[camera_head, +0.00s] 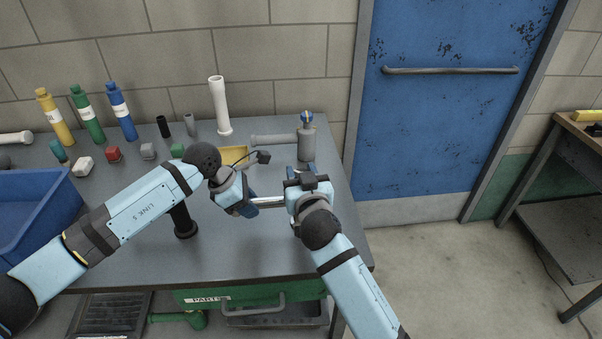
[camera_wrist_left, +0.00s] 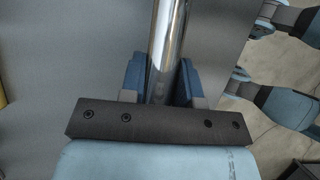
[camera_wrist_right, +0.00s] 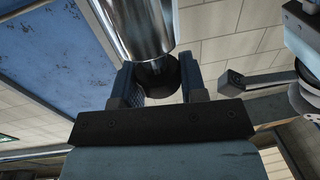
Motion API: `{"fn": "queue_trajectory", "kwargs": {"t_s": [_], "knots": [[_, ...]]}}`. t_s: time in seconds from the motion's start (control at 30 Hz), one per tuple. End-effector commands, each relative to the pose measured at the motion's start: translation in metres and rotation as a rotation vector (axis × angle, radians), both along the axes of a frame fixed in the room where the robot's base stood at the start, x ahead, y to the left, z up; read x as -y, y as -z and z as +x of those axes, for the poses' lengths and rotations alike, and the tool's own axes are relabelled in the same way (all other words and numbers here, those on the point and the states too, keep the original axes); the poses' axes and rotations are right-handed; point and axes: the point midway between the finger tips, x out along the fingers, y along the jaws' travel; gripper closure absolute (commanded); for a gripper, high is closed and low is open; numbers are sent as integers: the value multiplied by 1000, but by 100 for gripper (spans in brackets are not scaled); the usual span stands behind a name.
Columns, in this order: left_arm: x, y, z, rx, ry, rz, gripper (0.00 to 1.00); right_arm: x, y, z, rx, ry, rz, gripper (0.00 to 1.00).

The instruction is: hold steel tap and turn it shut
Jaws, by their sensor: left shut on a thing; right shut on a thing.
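A shiny chrome tube of the steel tap (camera_head: 268,202) is held level above the front right of the grey table. My left gripper (camera_head: 243,207) is shut on its left part; in the left wrist view the chrome tube (camera_wrist_left: 166,55) runs between the blue fingers. My right gripper (camera_head: 302,171) is shut on the tap's right end, which is mostly hidden by the gripper in the head view. In the right wrist view the chrome body (camera_wrist_right: 137,25) ends in a dark round part between the fingers. I cannot tell how far the tap is turned.
A grey fitting with a blue top (camera_head: 306,144) stands behind my right gripper. A yellow tray (camera_head: 234,155), a white pipe (camera_head: 219,105), several bottles and small blocks stand further back. A black post (camera_head: 185,222) is beside my left arm. A blue bin (camera_head: 38,215) is at left.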

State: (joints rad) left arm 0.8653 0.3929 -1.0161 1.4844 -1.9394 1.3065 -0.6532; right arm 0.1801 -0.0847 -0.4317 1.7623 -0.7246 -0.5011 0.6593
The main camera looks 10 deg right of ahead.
Motion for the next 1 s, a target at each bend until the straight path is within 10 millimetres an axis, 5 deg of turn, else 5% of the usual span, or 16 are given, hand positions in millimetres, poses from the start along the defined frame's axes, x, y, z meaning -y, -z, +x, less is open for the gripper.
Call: {"fn": "queue_trajectory", "kwargs": {"t_s": [0.13, 0.17, 0.27, 0.63, 1.0], "knots": [[0, -1, 0, 1, 1, -1, 91, 1, 0, 0, 0, 1, -1, 85], [0, -1, 0, 1, 0, -1, 91, 1, 0, 0, 0, 1, -1, 57], [0, -1, 0, 1, 0, -1, 91, 1, 0, 0, 0, 1, -1, 37], [0, -1, 1, 2, -1, -2, 91, 1, -8, 1, 2, 0, 0, 37], [0, -2, 1, 2, -1, -2, 91, 1, -76, 1, 4, 0, 1, 37]]}}
